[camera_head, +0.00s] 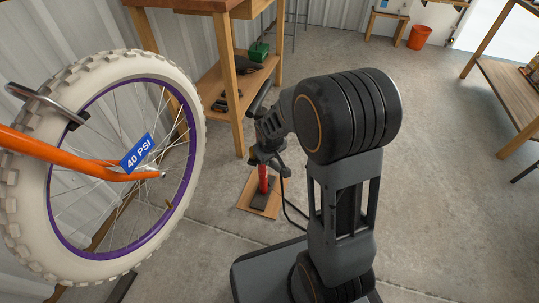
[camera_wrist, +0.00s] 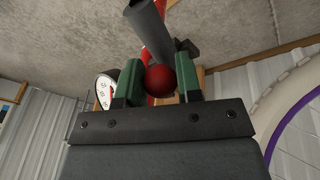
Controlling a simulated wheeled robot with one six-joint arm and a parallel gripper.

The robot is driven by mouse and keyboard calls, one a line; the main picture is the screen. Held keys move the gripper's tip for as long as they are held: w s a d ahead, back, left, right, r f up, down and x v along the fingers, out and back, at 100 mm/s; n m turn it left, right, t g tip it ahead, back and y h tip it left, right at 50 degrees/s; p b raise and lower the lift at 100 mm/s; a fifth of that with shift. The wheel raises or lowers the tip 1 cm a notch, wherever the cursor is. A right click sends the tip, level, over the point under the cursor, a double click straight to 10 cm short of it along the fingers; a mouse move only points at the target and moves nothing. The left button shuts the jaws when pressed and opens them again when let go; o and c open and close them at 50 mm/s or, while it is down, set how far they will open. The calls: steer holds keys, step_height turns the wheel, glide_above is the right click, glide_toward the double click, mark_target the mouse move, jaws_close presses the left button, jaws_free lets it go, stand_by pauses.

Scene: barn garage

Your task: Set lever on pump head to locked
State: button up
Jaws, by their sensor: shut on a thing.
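The floor pump stands beside the bench leg, its red barrel (camera_head: 263,180) on a wooden base (camera_head: 260,199). Its dark handle (camera_head: 260,97) shows above, and as a grey bar in the wrist view (camera_wrist: 150,30). My gripper (camera_wrist: 158,78) is at the pump's upper part, its two green pads shut on a red ball knob (camera_wrist: 160,80). The knob appears to be the lever's end; the lever's arm and its angle are mostly hidden. A white round gauge (camera_wrist: 104,90) shows left of the pads. In the head view my arm hides part of the pump.
A bike wheel (camera_head: 190,95) with a "40 PSI" tag (camera_head: 136,153) hangs at the left. A wooden bench (camera_head: 230,75) stands behind the pump. A black hose (camera_head: 290,212) runs down from it. Open concrete floor (camera_head: 440,190) lies to the right.

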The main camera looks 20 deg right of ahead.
steer(key=o, duration=0.9)
steer(key=shift+o, duration=0.2)
steer(key=p+v, duration=0.6)
steer(key=v, duration=0.7)
steer(key=shift+r, duration=0.45)
steer(key=shift+s, duration=0.1)
